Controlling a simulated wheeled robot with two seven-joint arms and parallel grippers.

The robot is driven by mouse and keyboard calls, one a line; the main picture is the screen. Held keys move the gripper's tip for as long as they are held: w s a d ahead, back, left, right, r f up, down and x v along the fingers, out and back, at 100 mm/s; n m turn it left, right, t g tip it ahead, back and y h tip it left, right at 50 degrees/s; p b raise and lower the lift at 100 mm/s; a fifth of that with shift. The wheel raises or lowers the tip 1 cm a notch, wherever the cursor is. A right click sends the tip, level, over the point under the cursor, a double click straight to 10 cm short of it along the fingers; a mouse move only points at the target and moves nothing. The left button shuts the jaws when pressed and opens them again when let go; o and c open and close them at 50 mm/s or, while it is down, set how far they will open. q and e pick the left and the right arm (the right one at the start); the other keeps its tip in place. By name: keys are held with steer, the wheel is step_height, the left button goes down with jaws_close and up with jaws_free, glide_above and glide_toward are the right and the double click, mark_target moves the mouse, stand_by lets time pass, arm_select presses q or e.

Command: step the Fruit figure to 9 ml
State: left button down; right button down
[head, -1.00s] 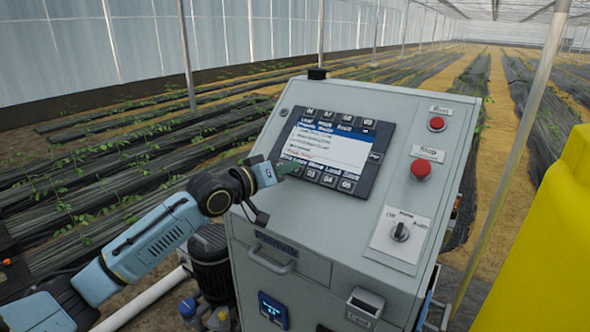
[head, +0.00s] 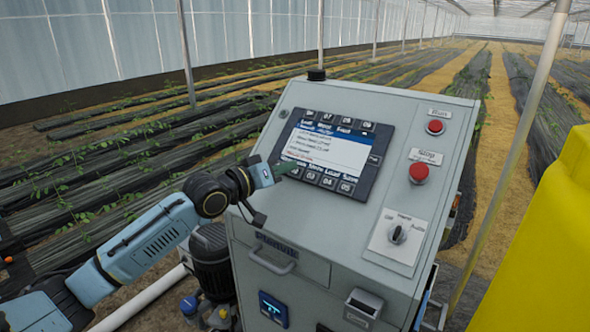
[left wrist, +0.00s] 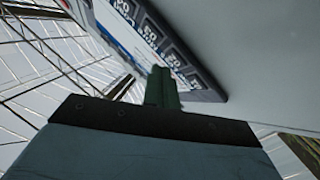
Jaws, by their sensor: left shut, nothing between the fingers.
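The control panel's screen (head: 327,148) sits in a dark bezel on the sloped grey cabinet face, with a row of keys (head: 329,182) below it and another row above. It shows a list with one blue highlighted line near the top; the text and any Fruit figure are too small to read. My left gripper (head: 287,168) is shut and empty, its green fingertips at the lower left end of the bottom key row. In the left wrist view the fingers (left wrist: 162,88) lie close to the bezel edge and keys (left wrist: 150,35); I cannot tell whether they touch. My right gripper is not in view.
On the cabinet's right are a red Run button (head: 436,127), a red Stop button (head: 418,173) and a rotary switch (head: 397,234). A drawer handle (head: 273,262) sticks out below. A yellow tank (head: 550,240) stands at the right.

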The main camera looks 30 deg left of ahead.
arm_select(q)
steer(key=s+r+p, duration=0.1)
steer(key=r+p, duration=0.1)
steer(key=s+r+p, duration=0.1)
steer(key=s+p, duration=0.1)
steer(key=p, duration=0.1)
steer(key=shift+s+a+r, duration=0.1)
steer(key=shift+s+r, duration=0.1)
steer(key=shift+r, duration=0.2)
steer(key=shift+f, duration=0.1)
stand_by(3.0)
